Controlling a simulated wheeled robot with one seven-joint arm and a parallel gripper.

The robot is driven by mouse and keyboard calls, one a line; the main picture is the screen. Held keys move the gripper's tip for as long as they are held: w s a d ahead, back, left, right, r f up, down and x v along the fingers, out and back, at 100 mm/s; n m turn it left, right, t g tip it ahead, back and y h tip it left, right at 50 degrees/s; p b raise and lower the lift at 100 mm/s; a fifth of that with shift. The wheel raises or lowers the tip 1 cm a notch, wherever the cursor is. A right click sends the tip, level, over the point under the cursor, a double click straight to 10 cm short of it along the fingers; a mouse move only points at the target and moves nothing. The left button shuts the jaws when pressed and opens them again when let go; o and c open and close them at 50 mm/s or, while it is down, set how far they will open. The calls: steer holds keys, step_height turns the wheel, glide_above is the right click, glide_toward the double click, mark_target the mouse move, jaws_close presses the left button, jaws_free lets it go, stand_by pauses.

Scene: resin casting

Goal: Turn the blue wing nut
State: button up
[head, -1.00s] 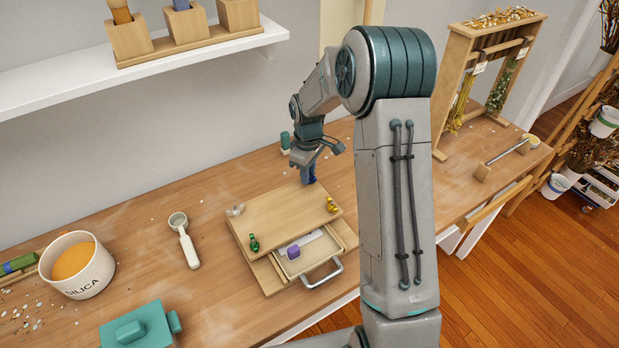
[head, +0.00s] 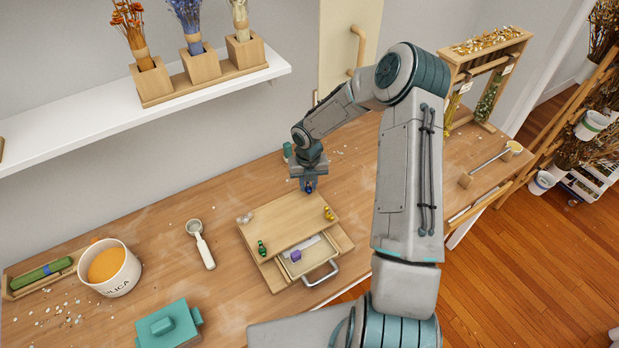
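The blue wing nut (head: 308,188) is at the far right corner of a wooden board (head: 285,218). My gripper (head: 308,184) points down at the blue wing nut, right over it or at it. The fingers are small and partly merge with the nut, so I cannot tell whether they touch or grip it. A green wing nut (head: 262,248) is at the near left corner, a yellow one (head: 328,212) at the near right and a silver-white one (head: 244,218) at the far left.
Below the board, an open drawer with a metal handle (head: 322,275) holds a purple block (head: 296,256). A teal object (head: 288,151) is behind my gripper. A shelf (head: 60,122) hangs above left.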

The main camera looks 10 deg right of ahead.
steer(key=o, duration=0.4)
steer(key=shift+o, duration=0.2)
steer(key=shift+r, duration=0.1)
step_height(320, 180, up, 14)
steer(key=b, duration=0.2)
steer(key=shift+f, duration=0.2)
